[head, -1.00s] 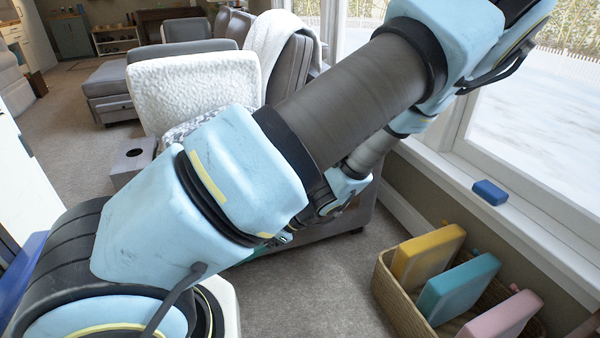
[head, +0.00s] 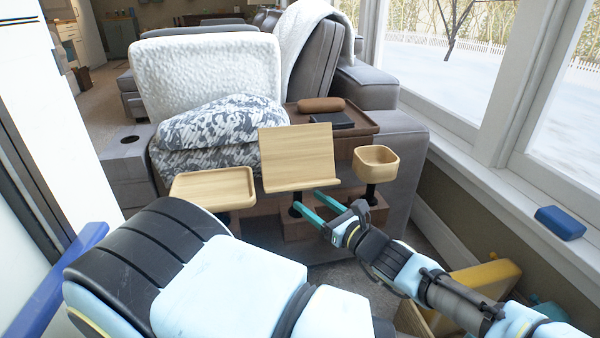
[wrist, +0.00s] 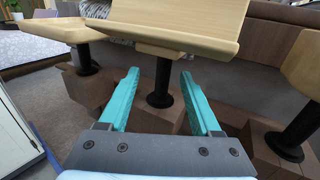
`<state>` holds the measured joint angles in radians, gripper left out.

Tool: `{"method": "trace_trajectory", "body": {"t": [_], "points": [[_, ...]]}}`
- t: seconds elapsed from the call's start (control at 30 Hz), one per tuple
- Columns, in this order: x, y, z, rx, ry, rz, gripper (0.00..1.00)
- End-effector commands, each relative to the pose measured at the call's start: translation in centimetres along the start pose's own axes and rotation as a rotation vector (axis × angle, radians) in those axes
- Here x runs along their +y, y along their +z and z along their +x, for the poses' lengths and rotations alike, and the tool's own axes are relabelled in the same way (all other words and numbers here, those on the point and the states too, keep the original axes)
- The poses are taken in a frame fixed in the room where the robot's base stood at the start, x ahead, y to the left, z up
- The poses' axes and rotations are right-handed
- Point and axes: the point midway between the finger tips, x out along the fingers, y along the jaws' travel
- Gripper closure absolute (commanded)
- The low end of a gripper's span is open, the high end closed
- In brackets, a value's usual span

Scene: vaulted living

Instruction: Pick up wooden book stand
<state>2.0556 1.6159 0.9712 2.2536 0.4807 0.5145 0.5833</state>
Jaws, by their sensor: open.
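The wooden book stand (head: 298,158) is a light wood slanted panel with a front ledge, raised on a black post, in the middle of the head view. In the wrist view the stand (wrist: 185,30) fills the top centre, with its black post below it. My gripper (head: 312,205) is open, with two teal fingers pointing toward the stand's post, just below the ledge. In the wrist view the fingers (wrist: 160,90) lie to either side of the post's line, with nothing between them that I can see gripped. Contact cannot be told.
A wooden tray (head: 212,186) on a post stands to the left of the stand, and a wooden bowl (head: 375,162) on a post to the right. Brown wooden blocks (wrist: 90,90) support the posts. A grey sofa and window sill (head: 500,190) lie around them.

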Motion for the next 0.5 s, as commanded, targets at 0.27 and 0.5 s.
{"method": "trace_trajectory", "body": {"t": [0.27,0.5], "points": [[-0.2,-0.4,2.3,-0.001,0.002,0.000,0.35],[-0.7,-0.8,5.7,0.000,0.003,0.000,0.35]]}}
